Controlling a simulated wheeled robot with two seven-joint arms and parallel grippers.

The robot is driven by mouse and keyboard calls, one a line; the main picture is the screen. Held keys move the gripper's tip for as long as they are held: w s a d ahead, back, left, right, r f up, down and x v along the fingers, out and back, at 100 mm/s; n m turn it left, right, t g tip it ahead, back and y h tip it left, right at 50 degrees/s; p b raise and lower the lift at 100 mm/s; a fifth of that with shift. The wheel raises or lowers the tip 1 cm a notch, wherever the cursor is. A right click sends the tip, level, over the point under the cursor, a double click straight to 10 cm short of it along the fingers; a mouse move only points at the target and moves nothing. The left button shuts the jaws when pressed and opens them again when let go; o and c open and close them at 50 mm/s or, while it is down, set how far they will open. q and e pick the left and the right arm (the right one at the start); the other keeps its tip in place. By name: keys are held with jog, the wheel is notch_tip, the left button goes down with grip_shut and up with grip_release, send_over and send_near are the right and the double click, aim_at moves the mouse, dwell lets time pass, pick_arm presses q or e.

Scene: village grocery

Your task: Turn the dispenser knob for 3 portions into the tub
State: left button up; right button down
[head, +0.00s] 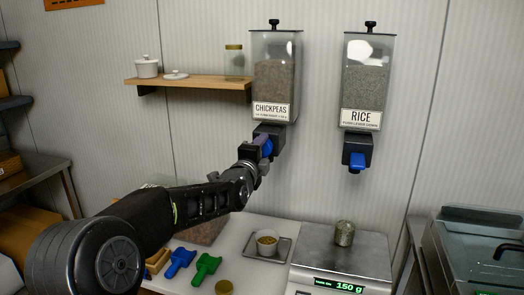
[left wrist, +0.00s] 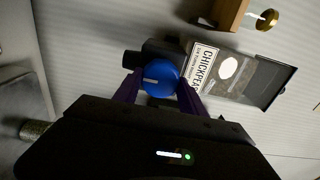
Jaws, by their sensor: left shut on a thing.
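The chickpeas dispenser (head: 274,72) hangs on the wall, its clear hopper mostly full. Its blue knob (head: 266,147) is partly hidden by my left gripper (head: 258,152). In the left wrist view the knob (left wrist: 161,78) shows a pale line on its face and sits between my purple fingers, which are shut on it. A small tub (head: 268,251) with a tan filling, seemingly chickpeas, stands on a metal tray (head: 281,251) below the dispenser. My right gripper is out of view.
A scale (head: 340,262) reading 150 g bears a metal can (head: 344,233). Blue (head: 180,262) and green (head: 206,268) scoops lie on the counter. A wooden shelf (head: 190,82) is at upper left.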

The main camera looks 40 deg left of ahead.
pick_arm(q)
jog(key=o, duration=1.4)
jog(key=shift+c, duration=0.2)
jog(key=b+v, duration=0.1)
jog(key=v, duration=0.6)
jog(key=shift+s+d, duration=0.2)
jog(key=shift+s, duration=0.15)
